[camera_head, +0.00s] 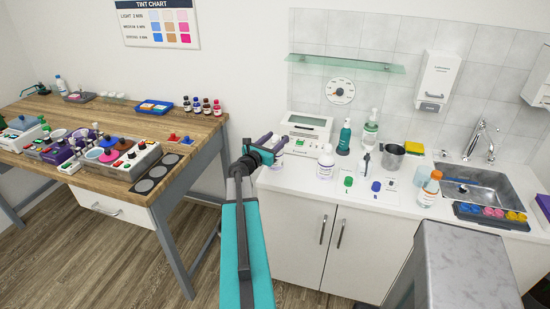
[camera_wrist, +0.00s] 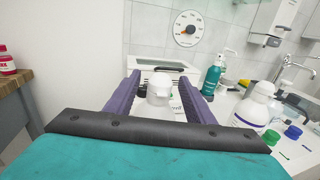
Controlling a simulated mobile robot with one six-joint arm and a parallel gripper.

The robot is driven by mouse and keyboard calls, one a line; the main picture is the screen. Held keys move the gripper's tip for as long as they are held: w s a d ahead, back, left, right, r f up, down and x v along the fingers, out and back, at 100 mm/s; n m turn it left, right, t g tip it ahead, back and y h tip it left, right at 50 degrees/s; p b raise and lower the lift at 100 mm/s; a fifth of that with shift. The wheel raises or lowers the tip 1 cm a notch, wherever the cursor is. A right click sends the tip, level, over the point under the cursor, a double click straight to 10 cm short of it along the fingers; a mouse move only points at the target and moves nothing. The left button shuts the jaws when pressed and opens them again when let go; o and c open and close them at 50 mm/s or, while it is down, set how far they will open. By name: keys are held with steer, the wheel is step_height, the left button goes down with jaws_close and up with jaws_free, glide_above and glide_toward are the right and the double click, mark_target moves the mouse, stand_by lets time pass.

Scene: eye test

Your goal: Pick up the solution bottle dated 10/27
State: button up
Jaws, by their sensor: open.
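My gripper (camera_head: 275,148) has purple fingers and is open at the left end of the white counter. In the wrist view the gripper (camera_wrist: 159,82) has a white bottle (camera_wrist: 160,94) with a pale cap between or just beyond its fingers. A gap shows on both sides, and the bottle's lower part is hidden. Another white bottle (camera_head: 326,161) with a purple-marked label stands to the right of the gripper. A white bottle also shows at the right in the wrist view (camera_wrist: 254,110). An orange-capped bottle (camera_head: 430,188) stands near the sink. I cannot read the date 10/27 on any bottle.
A white device (camera_head: 306,127) stands behind the gripper. A teal pump bottle (camera_head: 344,138), green cap (camera_head: 348,181), blue cap (camera_head: 376,186) and grey cup (camera_head: 392,157) are on the counter. The sink (camera_head: 480,192) is at right. A wooden bench (camera_head: 110,112) stands left.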

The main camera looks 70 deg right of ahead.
jaws_close()
steer(key=shift+r, duration=0.15)
stand_by(0.4)
step_height(320, 180, up, 18)
steer(key=b, duration=0.2)
steer(key=shift+b, duration=0.35)
stand_by(0.5)
stand_by(0.5)
